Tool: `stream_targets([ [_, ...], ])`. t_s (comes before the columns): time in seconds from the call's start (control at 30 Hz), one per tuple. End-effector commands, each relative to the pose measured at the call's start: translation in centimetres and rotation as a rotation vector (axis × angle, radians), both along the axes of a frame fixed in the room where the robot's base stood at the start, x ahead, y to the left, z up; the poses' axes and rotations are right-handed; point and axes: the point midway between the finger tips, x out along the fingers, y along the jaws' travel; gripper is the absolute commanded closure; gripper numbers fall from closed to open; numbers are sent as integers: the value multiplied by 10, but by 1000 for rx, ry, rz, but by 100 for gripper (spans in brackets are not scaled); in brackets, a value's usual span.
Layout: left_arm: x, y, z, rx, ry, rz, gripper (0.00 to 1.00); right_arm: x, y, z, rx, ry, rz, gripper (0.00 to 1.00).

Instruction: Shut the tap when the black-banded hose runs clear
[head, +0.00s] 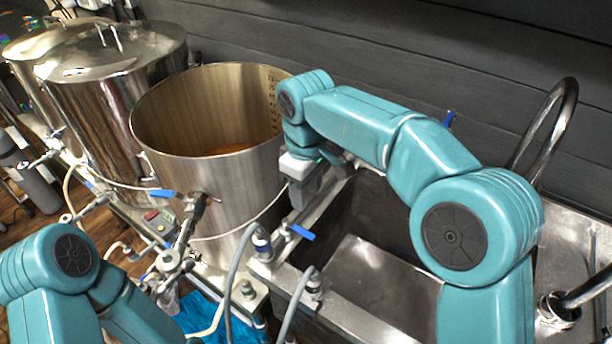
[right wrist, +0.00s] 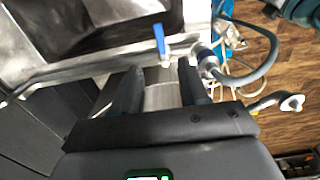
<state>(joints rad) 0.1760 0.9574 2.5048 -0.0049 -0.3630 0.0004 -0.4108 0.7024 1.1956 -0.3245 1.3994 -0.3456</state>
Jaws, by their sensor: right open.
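A tap with a blue lever (head: 301,232) sits on the metal rail along the sink's left edge; the lever also shows in the right wrist view (right wrist: 159,40). Grey hoses (head: 233,285) with metal fittings rise next to it; a grey hose (right wrist: 262,58) also curves beside the tap in the wrist view. I cannot make out a black band or what runs in any hose. My right gripper (head: 303,195) hangs above the rail, just behind the tap. In the wrist view its open, empty fingers (right wrist: 157,88) point toward the tap, apart from the lever. My left gripper is out of view.
An open steel kettle (head: 215,180) with brownish liquid stands left of the right gripper, with a blue-handled valve (head: 162,193) near its front. Lidded kettles (head: 110,75) stand further left. The steel sink (head: 385,275) lies right, with a curved faucet (head: 570,100). Hoses crowd the front.

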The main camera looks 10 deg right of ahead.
Motion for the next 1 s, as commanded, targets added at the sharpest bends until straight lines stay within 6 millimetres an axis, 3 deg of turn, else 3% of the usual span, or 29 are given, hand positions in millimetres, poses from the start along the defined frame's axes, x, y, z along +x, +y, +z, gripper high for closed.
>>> stream_targets([
  [0.1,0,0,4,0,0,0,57,0,1,22,0,-1,2,56],
  [0.23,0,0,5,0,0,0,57,0,0,33,0,0,1,56],
  [0.77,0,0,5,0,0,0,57,0,0,36,-1,1,1,56],
  [0.87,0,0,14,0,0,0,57,0,0,45,-1,1,1,56],
  [1.0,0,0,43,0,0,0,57,0,0,74,-1,1,1,56],
])
